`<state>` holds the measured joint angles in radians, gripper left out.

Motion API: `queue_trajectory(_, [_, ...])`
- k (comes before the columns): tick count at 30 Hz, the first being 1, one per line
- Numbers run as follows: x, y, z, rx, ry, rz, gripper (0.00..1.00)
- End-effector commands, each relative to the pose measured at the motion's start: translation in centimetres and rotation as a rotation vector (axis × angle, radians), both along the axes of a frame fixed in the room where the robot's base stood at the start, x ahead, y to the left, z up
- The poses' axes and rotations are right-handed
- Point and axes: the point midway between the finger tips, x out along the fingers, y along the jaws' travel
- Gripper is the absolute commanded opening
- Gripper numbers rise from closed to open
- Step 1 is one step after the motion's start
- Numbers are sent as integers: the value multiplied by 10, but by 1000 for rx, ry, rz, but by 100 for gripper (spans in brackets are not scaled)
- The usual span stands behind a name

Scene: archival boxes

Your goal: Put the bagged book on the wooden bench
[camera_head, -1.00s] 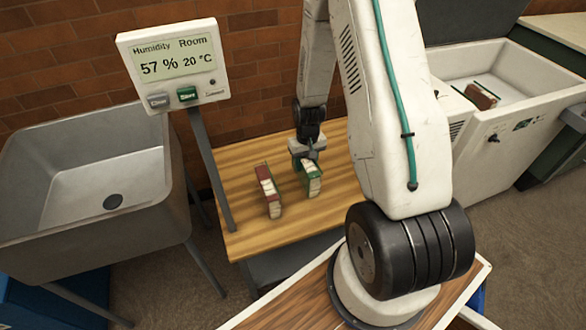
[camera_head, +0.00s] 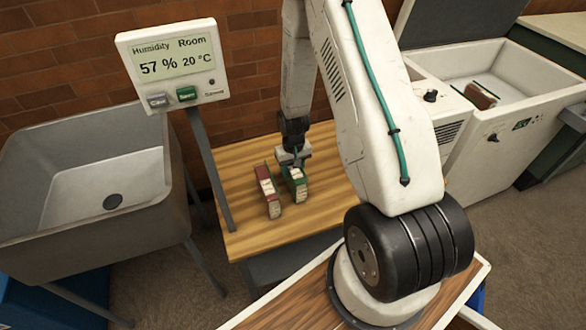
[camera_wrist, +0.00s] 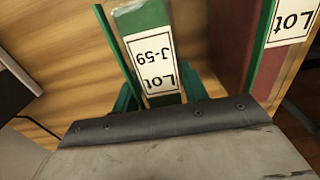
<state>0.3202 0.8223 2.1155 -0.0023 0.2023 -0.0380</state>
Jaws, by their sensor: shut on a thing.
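My gripper (camera_head: 293,162) is shut on a green book (camera_head: 297,190), which is upright on or just above the wooden bench (camera_head: 240,235); contact is hard to tell. In the wrist view my gripper (camera_wrist: 158,97) has a green finger on each side of the green book (camera_wrist: 138,22), labelled Lot J-59. A shiny edge there looks like clear plastic, so this may be the bagged book. A red book (camera_head: 265,185) stands upright on the bench just left of the green one. It also shows at the right in the wrist view (camera_wrist: 234,45).
A grey sink (camera_head: 95,185) stands left of the bench. A humidity display (camera_head: 175,65) on a post (camera_head: 212,175) rises by the bench's left edge. At right, an open white chest (camera_head: 485,150) holds a brownish-red book (camera_head: 482,97). The bench's front is clear.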

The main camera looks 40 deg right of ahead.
Motion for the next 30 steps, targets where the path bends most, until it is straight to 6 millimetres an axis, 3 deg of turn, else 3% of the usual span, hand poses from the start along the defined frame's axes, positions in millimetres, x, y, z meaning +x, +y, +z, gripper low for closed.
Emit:
queue_trajectory(1, [0,0,-1,0,0,0,3])
queue_trajectory(2, [0,0,-1,0,0,0,52])
queue_trajectory(3, [0,0,-1,0,0,0,63])
queue_trajectory(4, [0,0,-1,0,0,0,65])
queue_trajectory(12, [0,0,0,0,0,0,65])
queue_trajectory(16, [1,0,9,-1,-3,0,65])
queue_trajectory(30, [1,0,100,-1,-4,0,65])
